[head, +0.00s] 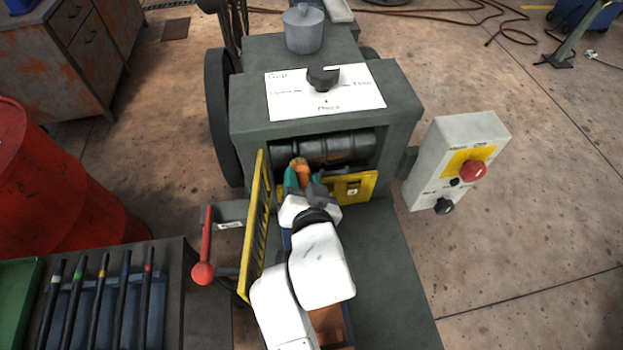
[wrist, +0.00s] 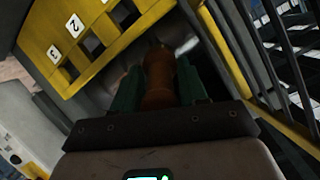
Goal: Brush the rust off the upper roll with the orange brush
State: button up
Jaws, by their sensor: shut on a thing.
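The upper roll (head: 330,147) is a dark grey cylinder lying across the opening of the grey machine. My gripper (head: 301,180), with green fingers, is in front of the opening, just below the roll. It is shut on the orange brush (head: 300,166); the brush's handle (wrist: 158,80) stands between the fingers in the wrist view. The brush head is mostly hidden, so I cannot tell whether it touches the roll. A pale metal surface (wrist: 186,44) shows beyond the handle. Rust on the roll is too small to make out.
A yellow barred guard (head: 258,225) stands open just left of my arm. A yellow numbered plate (head: 350,187) is right of my gripper. A red-knobbed lever (head: 203,270) is at left, a control box with a red button (head: 473,171) at right.

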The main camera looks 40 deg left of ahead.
jog(key=shift+s, duration=0.1)
jog(key=shift+s+d+p, duration=0.6)
jog(key=shift+s+d, duration=0.35)
jog(key=shift+d, duration=0.2)
jog(key=shift+s+d+p, duration=0.55)
jog(key=shift+s+d, duration=0.4)
jog(key=shift+d, duration=0.15)
jog(key=shift+s+d+p, duration=0.45)
jog(key=shift+s+d, duration=0.55)
jog(key=shift+d, duration=0.15)
jog(key=shift+w+a+b, duration=0.55)
jog(key=shift+w+a, duration=0.7)
jog(key=shift+a, duration=0.25)
jog(key=shift+w+a+b, duration=0.55)
jog(key=shift+w+a, duration=0.7)
jog(key=shift+a, duration=0.2)
jog(key=shift+w+a, duration=0.45)
jog(key=shift+a, duration=0.1)
